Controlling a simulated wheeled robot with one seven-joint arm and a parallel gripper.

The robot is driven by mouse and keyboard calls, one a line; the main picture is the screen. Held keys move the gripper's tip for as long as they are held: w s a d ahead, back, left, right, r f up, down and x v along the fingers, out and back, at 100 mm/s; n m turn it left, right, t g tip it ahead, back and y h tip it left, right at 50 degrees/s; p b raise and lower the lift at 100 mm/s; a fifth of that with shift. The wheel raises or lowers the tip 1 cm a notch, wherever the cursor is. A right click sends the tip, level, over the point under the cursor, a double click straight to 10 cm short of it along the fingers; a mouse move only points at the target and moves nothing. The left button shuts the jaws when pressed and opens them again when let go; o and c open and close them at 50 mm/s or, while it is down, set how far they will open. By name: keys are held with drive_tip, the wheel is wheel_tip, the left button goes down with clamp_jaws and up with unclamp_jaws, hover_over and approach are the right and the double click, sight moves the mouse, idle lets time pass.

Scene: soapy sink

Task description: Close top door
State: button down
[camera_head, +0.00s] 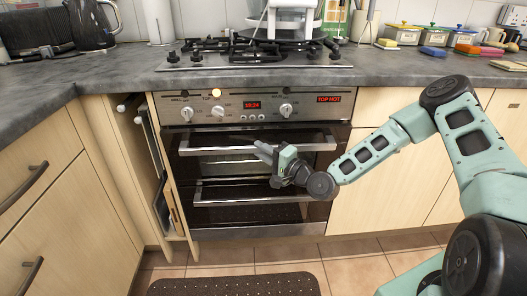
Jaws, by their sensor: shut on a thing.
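The oven (255,112) is built in under the counter, with a control panel above two dark glass doors. The top door (222,172) has a long silver handle (212,150). This handle looks longer and nearer than the lower one, so the top door seems to stand partly open, tipped out. My gripper (264,150) comes in from the right. Its fingers are at the middle of the top handle and shut on it. The gripper hides part of the handle and the door glass behind it. The bottom door (225,214) looks closed.
A gas hob (250,55) with a white pot (290,20) sits above. A narrow pull-out unit (155,160) stands open left of the oven. Cabinets flank both sides. A dark mat (235,285) lies on the tiled floor, otherwise clear in front of the oven.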

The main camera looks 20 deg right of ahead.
drive_tip(key=shift+w+d+r+m+g+p, duration=0.3)
drive_tip(key=shift+w+p, duration=0.15)
drive_tip(key=shift+w, duration=0.15)
drive_tip(key=shift+w+d+r+m+g+p, duration=0.2)
drive_tip(key=shift+w+r+m+p, duration=0.1)
drive_tip(key=shift+w+p, duration=0.25)
drive_tip(key=shift+w, duration=0.1)
drive_tip(key=c, duration=1.2)
unclamp_jaws()
drive_tip(key=shift+c, duration=0.2)
drive_tip(key=shift+h, duration=0.3)
drive_tip(key=v, duration=1.7)
drive_tip(key=shift+f, duration=0.1)
